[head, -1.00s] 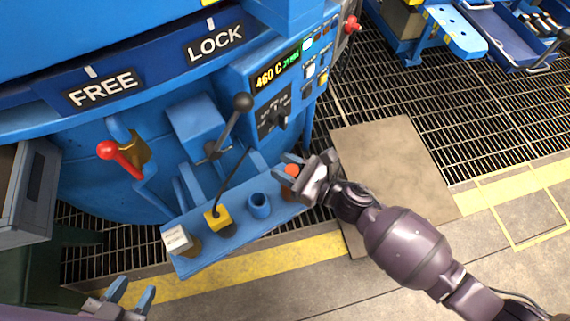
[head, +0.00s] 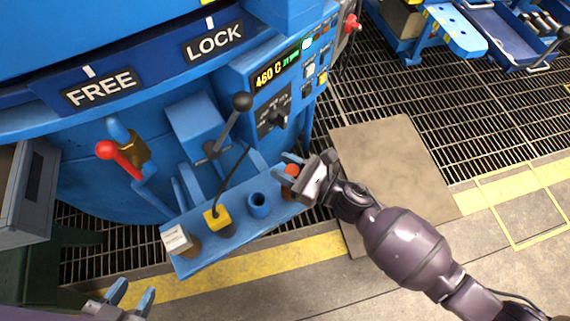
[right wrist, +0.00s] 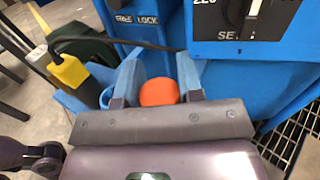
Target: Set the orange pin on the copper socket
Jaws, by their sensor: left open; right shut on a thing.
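The orange pin (head: 291,170) is at the right end of the blue shelf, between the fingers of my right gripper (head: 287,174). Its rounded orange top (right wrist: 158,92) shows between the blue fingers in the right wrist view. My right gripper is shut on it; its lower part is mostly hidden. A small brownish patch shows under the pin, but I cannot tell whether this is the copper socket or whether the pin touches it. My left gripper (head: 132,296) is open and empty at the lower left, away from the shelf.
The blue shelf (head: 235,247) also carries a blue cup (head: 258,206), a yellow block (head: 217,218) with a black cable, and a white block (head: 177,240) with a brownish base beside it. A black-knobbed lever (head: 242,102) and a red-knobbed lever (head: 106,150) rise behind.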

